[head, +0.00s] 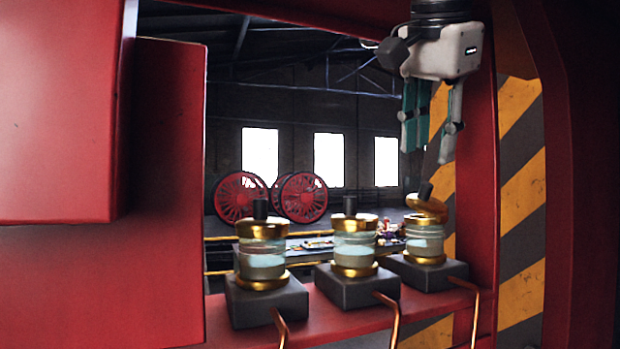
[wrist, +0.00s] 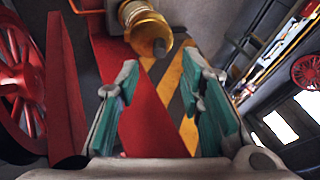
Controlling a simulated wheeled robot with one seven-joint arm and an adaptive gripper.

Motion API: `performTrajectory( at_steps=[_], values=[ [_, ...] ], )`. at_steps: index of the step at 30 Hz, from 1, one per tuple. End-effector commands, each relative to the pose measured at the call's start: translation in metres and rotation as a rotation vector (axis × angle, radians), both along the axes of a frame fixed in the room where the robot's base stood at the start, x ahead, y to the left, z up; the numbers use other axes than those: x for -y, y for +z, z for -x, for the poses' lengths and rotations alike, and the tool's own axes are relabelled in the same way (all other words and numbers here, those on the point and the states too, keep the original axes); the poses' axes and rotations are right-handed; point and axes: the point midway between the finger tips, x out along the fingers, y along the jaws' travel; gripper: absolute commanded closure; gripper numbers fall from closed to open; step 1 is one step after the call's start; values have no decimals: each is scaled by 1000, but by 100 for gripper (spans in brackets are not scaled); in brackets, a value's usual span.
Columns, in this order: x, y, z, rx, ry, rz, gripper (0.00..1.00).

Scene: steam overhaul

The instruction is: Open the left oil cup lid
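Three glass oil cups with brass lids and black knobs stand in a row on dark blocks in the head view. The left oil cup (head: 261,258) has its lid (head: 262,229) lying level and shut. The middle oil cup (head: 355,250) also has its lid shut. The right oil cup (head: 425,244) has its lid (head: 427,208) tilted up. My gripper (head: 432,140) hangs above the right cup, pointing down, apart from it. In the wrist view its green-padded fingers (wrist: 163,72) are spread and empty, with a brass lid and dark knob (wrist: 150,32) beyond the tips.
A red panel (head: 100,270) fills the left, close to the left cup. A striped post (head: 520,200) stands at the right. Copper pipes (head: 388,310) come off the blocks in front. Open air lies above the left and middle cups.

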Motion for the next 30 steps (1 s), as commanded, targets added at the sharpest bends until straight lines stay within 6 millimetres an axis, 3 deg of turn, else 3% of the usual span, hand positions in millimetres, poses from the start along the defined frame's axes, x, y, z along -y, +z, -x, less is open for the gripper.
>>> performTrajectory(
  at_steps=[12,24,29,30],
  values=[
    [9,-48,-29,-3,0,1,65],
    [10,-56,-34,0,2,1,65],
    [10,-56,-34,0,2,1,99],
    [10,-56,-34,0,2,1,100]
  ],
)
